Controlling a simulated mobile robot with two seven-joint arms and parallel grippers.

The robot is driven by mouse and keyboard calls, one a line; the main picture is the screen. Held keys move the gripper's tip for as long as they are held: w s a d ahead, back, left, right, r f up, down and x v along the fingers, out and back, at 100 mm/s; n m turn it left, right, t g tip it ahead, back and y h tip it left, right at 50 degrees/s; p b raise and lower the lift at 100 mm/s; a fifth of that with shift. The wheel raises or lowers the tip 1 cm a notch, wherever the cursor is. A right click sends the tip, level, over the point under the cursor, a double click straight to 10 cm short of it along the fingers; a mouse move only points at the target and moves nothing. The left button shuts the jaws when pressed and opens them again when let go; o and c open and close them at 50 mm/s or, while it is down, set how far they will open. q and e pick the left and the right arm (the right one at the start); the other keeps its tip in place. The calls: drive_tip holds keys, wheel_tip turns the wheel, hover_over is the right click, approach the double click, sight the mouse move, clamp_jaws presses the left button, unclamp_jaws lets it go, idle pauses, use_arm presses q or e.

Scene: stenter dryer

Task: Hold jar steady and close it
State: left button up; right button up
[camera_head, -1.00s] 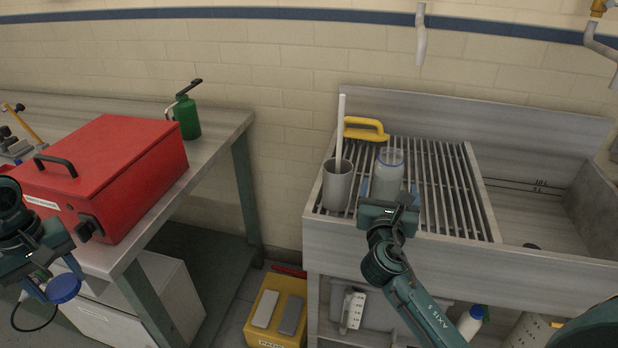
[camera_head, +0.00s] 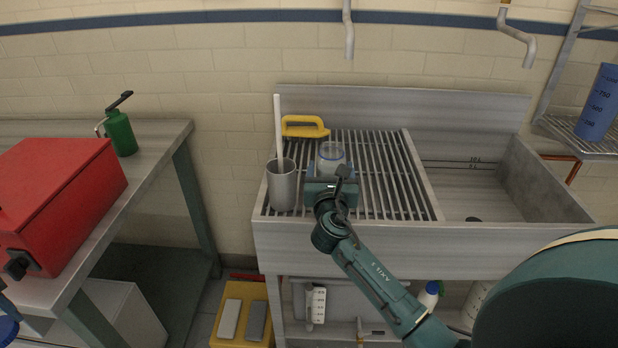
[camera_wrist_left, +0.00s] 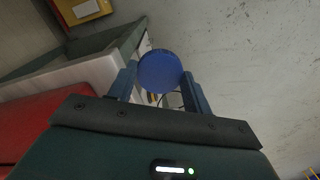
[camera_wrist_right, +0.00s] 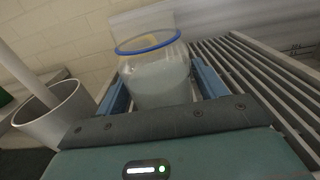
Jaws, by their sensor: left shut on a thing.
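The clear jar (camera_head: 331,153) with a blue rim stands upright and uncovered on the slatted drainboard. It shows close up in the right wrist view (camera_wrist_right: 160,80), with pale contents. My right gripper (camera_head: 331,170) is open, with one finger on each side of the jar and small gaps seeming to show between. My left gripper (camera_wrist_left: 160,82) is shut on the round blue lid (camera_wrist_left: 160,71), away from the jar. The lid also shows at the lower left edge of the head view (camera_head: 7,330); most of the left arm is out of that picture.
A grey cup (camera_head: 282,186) with a white rod stands just left of the jar. A yellow-handled tool (camera_head: 305,127) lies behind it. The drainboard slats (camera_head: 390,180) to the right are clear, beside the sink basin (camera_head: 480,190). A red case (camera_head: 60,200) sits on the left bench.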

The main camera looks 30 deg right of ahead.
drive_tip(key=c, duration=1)
drive_tip(key=shift+r, duration=0.1)
